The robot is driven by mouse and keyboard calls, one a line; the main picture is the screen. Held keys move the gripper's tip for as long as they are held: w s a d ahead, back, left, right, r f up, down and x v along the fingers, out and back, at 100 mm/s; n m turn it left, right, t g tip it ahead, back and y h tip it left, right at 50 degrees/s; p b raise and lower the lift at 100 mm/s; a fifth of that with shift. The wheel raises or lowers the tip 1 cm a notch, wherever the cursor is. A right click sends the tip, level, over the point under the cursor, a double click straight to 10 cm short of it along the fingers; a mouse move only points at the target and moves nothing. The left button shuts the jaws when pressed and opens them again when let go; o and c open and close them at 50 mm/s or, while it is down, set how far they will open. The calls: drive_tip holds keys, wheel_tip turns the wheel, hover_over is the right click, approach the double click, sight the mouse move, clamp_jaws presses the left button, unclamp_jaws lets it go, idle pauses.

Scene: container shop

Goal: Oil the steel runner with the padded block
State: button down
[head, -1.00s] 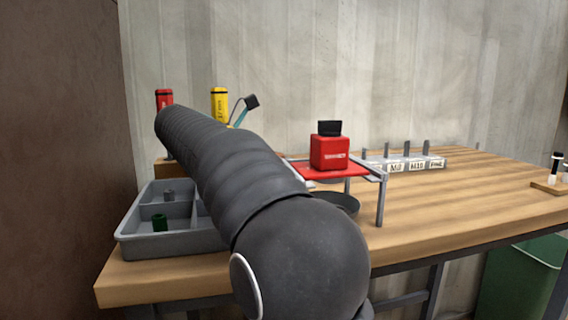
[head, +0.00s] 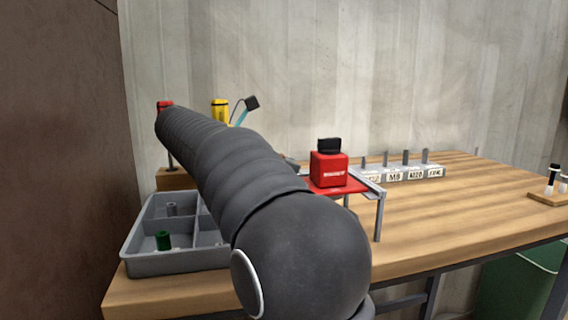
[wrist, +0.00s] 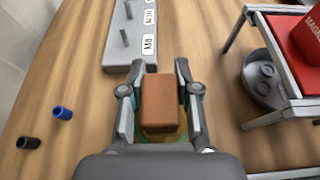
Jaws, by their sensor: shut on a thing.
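My gripper (wrist: 160,100) is shut on a brown block (wrist: 159,96) in the wrist view, one finger on each side. A yellowish-brown, round-edged thing with some teal (wrist: 163,137) shows just behind the block between the fingers; I cannot tell whether it is the block's pad or something under it. In the head view my gripper and the block are hidden behind my arm. A grey metal stand with rails (head: 372,182) carries a red box marked as magnets (head: 328,170); it also shows in the wrist view (wrist: 278,60). I cannot tell which part is the steel runner.
A grey divided tray (head: 180,262) holds a green piece (head: 163,240). A labelled grey peg strip (wrist: 127,40) lies ahead of the block. Blue (wrist: 62,112) and black (wrist: 28,143) small cylinders lie left. A dark round dish (wrist: 262,80) sits under the stand.

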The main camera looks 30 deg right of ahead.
drive_tip(key=shift+r+p, duration=0.9)
drive_tip(key=shift+r, duration=1.4)
